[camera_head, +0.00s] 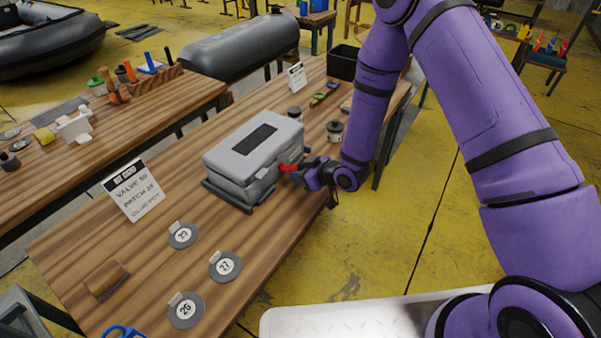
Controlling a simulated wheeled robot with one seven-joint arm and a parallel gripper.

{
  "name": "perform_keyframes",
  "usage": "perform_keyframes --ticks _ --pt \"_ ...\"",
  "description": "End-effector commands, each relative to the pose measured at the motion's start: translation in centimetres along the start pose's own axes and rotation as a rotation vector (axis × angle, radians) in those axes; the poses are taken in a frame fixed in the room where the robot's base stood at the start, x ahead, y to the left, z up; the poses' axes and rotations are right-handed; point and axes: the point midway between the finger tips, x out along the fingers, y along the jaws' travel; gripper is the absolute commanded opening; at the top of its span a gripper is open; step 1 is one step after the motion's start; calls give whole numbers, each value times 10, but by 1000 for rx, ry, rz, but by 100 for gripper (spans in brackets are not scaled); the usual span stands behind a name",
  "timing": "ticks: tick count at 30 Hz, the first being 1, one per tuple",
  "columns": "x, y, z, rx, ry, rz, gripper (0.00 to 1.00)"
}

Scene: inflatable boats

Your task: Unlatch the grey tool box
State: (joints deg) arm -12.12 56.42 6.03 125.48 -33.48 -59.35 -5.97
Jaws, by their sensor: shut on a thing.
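The grey tool box (238,146) sits with its lid down on a dark base on the wooden table. A dark panel is set in the top of its lid. A red latch (285,168) is on its right-hand side. My gripper (294,171) is at that side, reached in from the right by my purple arm. Its jaws are shut on the red latch. The fingertips are small here and partly cover the latch, so its exact angle cannot be told.
Round numbered discs (225,266) lie on the near part of the table (150,230). A written sign (134,190) stands left of the box. Small dark jars (334,131) and a black bin (343,62) are beyond it. A second table with tools (150,105) is at left.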

Motion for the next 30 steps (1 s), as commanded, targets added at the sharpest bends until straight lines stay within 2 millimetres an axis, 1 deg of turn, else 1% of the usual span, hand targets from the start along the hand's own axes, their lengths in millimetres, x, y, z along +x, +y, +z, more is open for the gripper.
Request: perform_keyframes --ticks 2,3,5,6,14,17,20,30 --pt "0 -1 0 0 -1 -2 6" --pt "0 -1 0 0 -1 -2 36" --pt "0 -1 0 0 -1 -2 50" --pt "0 -1 0 0 -1 -2 55" --pt "0 0 0 0 -1 -1 55" --pt "-5 0 0 1 -1 -1 55" --pt "-16 0 0 1 -1 0 55" --pt "-79 0 0 2 -1 1 55"
